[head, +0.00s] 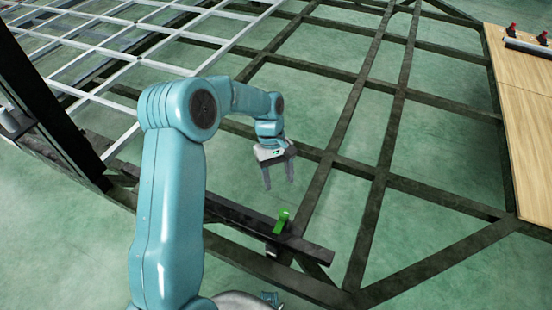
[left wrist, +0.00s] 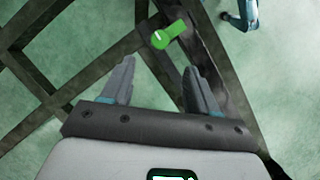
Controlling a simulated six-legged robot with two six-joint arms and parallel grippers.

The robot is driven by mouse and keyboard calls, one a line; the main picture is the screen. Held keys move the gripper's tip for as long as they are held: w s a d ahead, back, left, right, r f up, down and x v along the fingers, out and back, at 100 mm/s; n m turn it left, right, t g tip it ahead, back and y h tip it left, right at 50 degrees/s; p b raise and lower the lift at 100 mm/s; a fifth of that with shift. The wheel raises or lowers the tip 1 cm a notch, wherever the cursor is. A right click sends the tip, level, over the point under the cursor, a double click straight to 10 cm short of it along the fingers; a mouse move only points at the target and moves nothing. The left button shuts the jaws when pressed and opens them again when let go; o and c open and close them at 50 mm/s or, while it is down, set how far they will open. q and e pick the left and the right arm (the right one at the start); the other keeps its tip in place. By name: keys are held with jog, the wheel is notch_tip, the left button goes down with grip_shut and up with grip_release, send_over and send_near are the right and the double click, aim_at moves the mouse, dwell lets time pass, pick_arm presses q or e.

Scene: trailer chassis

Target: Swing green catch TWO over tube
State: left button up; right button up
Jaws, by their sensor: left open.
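A green catch (head: 282,221) stands up on a dark beam of the chassis in the head view. It also shows in the left wrist view (left wrist: 169,35), just beyond my fingertips and between their lines. My left gripper (head: 280,188) is open and empty, held above and slightly behind the catch, with its fingers pointing down. In the left wrist view both fingers of the gripper (left wrist: 156,62) are spread apart, and neither touches the catch. I cannot make out a tube at the catch. My right gripper does not show.
The dark chassis beams (head: 377,180) form an open grid over a green floor. A pale metal frame (head: 120,55) lies at the upper left, with a thick dark post (head: 50,105) near it. A wooden board (head: 525,120) carrying small red parts (head: 511,30) is at the right.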

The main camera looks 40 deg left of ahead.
pick_arm(q)
jog(key=v, duration=0.5)
jog(key=shift+r+p, duration=0.1)
jog(key=shift+p, duration=0.25)
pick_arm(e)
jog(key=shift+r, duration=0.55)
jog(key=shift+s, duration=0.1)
